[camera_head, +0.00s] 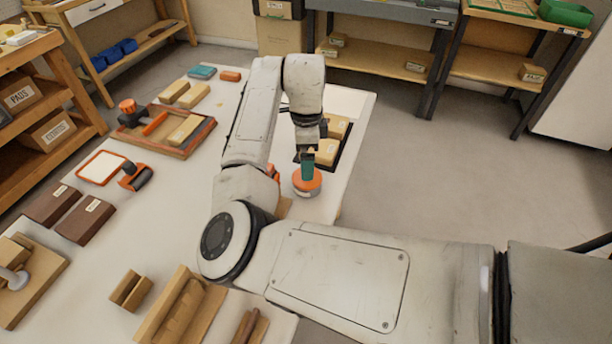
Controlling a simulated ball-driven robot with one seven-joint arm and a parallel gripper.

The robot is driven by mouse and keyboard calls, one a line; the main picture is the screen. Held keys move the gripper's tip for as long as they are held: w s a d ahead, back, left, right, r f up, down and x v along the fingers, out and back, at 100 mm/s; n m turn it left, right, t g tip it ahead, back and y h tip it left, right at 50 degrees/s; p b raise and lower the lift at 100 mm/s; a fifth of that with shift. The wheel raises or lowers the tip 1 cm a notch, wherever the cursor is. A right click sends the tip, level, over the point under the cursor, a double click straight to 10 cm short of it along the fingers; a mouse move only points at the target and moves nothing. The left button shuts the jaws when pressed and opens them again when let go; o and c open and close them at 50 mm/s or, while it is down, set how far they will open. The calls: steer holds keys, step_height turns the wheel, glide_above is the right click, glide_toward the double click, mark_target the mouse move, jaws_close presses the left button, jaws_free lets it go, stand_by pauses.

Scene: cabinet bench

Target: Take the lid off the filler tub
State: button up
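A small round tub with orange and pale grey bands (307,186) stands near the right edge of the white bench top. I take it as the filler tub; it is small, and I cannot make out where its lid ends. My gripper (308,172) points down directly over the tub, its teal-green tip at the tub's top. My forearm and wrist come down from above it. I cannot tell whether the fingers touch the lid, or whether they are open or shut.
A dark tray with wooden blocks (327,152) lies just behind the tub. My arm crosses the middle of the bench (180,225) and hides part of it.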

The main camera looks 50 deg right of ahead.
mark_target(297, 181)
step_height(297, 181, down, 5)
steer(key=shift+s+f+p, duration=0.1)
steer(key=shift+p, duration=0.2)
steer(key=c, duration=0.8)
steer(key=shift+c, duration=0.2)
